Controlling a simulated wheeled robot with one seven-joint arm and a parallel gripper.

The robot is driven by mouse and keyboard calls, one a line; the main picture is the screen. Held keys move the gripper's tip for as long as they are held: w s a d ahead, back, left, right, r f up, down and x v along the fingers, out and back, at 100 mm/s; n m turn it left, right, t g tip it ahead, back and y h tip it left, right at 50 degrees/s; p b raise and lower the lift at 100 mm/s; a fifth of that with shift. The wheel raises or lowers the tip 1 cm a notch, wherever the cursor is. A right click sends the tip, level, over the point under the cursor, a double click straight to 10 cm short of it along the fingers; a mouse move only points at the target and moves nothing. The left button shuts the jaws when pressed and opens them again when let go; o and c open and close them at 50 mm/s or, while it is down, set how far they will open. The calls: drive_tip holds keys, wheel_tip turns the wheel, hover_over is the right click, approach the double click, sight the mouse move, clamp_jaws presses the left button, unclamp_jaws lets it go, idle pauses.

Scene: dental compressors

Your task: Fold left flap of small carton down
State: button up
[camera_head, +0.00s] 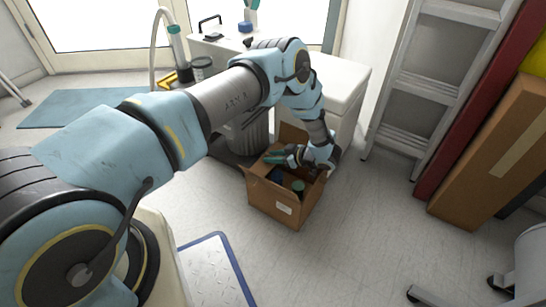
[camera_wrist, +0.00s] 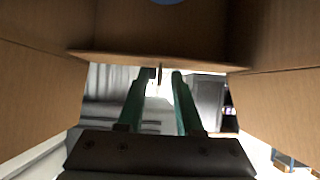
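The small carton (camera_head: 268,200) stands open on the floor, with a white label on its front. One flap (camera_head: 291,133) stands up at its back. The left flap is hard to make out beside my gripper. My gripper (camera_head: 270,157) is over the carton's opening, its green fingers pointing left near the left rim. In the wrist view my gripper (camera_wrist: 160,74) shows two fingers with a gap between their tips, and no object is clearly held. Brown cardboard (camera_wrist: 160,60) runs across behind the fingertips, with more cardboard at both sides. Whether the fingers touch it I cannot tell.
A green-topped jar (camera_head: 298,186) and a dark blue item (camera_head: 277,175) are inside the carton. A white cabinet (camera_head: 335,85) stands behind it. A ladder (camera_head: 435,85) and a large brown box (camera_head: 490,150) lean at the right. Floor in front is clear.

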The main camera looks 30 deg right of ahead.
wheel_tip(320, 180, up, 10)
drive_tip(key=p, duration=0.3)
idle(0.6)
